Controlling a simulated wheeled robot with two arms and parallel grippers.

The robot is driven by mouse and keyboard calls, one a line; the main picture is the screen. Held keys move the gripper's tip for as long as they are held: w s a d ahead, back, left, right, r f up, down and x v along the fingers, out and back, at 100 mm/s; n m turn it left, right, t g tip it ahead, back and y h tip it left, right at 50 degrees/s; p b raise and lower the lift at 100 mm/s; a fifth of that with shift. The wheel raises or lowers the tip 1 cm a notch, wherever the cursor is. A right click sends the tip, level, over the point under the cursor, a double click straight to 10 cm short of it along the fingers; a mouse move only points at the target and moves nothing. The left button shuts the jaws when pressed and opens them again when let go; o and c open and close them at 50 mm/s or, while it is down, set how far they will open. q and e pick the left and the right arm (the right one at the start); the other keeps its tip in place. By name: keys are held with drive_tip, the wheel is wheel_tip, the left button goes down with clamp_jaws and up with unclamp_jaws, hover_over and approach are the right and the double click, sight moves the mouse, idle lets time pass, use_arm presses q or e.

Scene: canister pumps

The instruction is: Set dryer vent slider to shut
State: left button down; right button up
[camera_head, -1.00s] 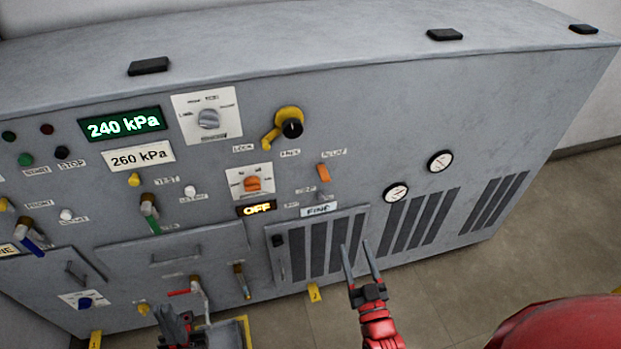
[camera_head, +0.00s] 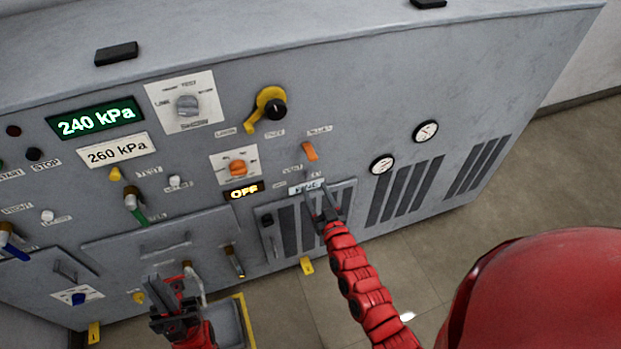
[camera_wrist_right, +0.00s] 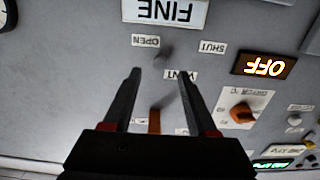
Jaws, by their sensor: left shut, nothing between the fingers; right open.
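The vent slider (camera_wrist_right: 163,55) is a small grey knob in the right wrist view, which shows the panel upside down. It sits close to the OPEN label (camera_wrist_right: 145,40); the SHUT label (camera_wrist_right: 212,47) is further right, and the VENT label (camera_wrist_right: 180,74) is nearby. My right gripper (camera_wrist_right: 161,76) is open, with the knob beyond and between its fingertips; contact cannot be told. In the head view my right gripper (camera_head: 316,190) is at the FINE plate and hides the slider. My left gripper (camera_head: 168,292) is shut and empty low at the left.
An orange lever (camera_head: 309,151) stands out above the right gripper; it also shows between the fingers in the wrist view (camera_wrist_right: 154,122). An orange dial (camera_head: 237,168) and OFF display (camera_head: 244,190) are left of it. Gauges (camera_head: 382,163) and vent grilles (camera_head: 470,165) are to the right.

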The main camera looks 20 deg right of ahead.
sight(309, 178)
drive_tip(key=w, duration=0.4)
drive_tip(key=shift+a+r, duration=0.1)
drive_tip(key=shift+r, duration=0.05)
drive_tip(key=shift+w, duration=0.4)
clamp_jaws()
idle(1.0)
